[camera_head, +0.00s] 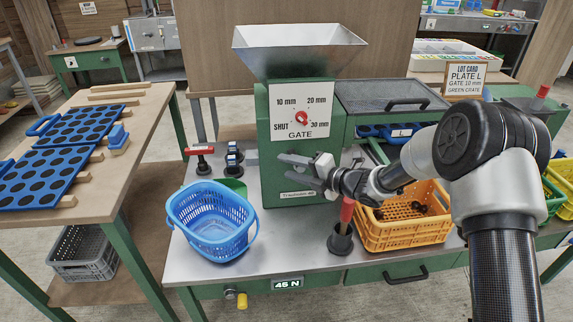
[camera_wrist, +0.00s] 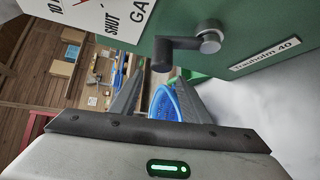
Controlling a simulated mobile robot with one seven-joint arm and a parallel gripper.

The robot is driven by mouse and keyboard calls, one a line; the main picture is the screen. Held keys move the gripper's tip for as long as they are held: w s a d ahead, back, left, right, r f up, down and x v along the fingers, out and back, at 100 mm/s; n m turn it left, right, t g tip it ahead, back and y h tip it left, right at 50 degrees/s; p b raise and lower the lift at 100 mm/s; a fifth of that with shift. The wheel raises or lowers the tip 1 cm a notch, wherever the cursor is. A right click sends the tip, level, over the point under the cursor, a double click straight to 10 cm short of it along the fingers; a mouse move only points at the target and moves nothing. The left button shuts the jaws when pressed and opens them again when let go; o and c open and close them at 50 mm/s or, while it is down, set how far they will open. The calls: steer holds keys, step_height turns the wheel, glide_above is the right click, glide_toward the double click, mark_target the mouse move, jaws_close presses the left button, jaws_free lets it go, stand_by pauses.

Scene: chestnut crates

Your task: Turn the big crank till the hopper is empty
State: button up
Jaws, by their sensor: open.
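The grey metal hopper (camera_head: 300,55) tops the green mill (camera_head: 270,180). Its floor is hard to see, and nothing shows above the rim. The gate dial has a red knob (camera_head: 302,118); its exact setting is unclear. In the wrist view, a crank (camera_wrist: 185,43) with a dark grip and round metal hub sits on the mill's front, beside the "Trauholm 40" label. My gripper (camera_head: 285,164) is open in front of the mill. In the wrist view its fingertips (camera_wrist: 156,82) lie just below the grip, apparently empty. In the head view my gripper mostly hides the crank.
An empty-looking blue basket (camera_head: 212,218) stands left of the mill. An orange crate (camera_head: 400,235) with a few dark chestnuts stands right. A red-handled tool (camera_head: 346,212) stands upright in front. The lot card (camera_head: 465,78) reads plate L, gate 10 mm, green crate.

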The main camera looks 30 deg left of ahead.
steer(key=shift+s+d+f+b, duration=0.25)
steer(key=shift+d+f+b, duration=0.2)
steer(key=shift+d, duration=0.35)
steer(key=shift+s+d+f+b, duration=0.2)
steer(key=shift+d+f+b, duration=0.1)
steer(key=shift+d+f, duration=0.4)
steer(key=shift+r, duration=0.1)
steer(key=shift+s+a+f+b, duration=0.25)
steer(key=shift+s+a+f, duration=0.4)
steer(key=shift+a+f, duration=0.2)
steer(key=shift+s+a+f+b, duration=0.2)
steer(key=shift+s+a+f, duration=0.5)
steer(key=shift+a, duration=0.25)
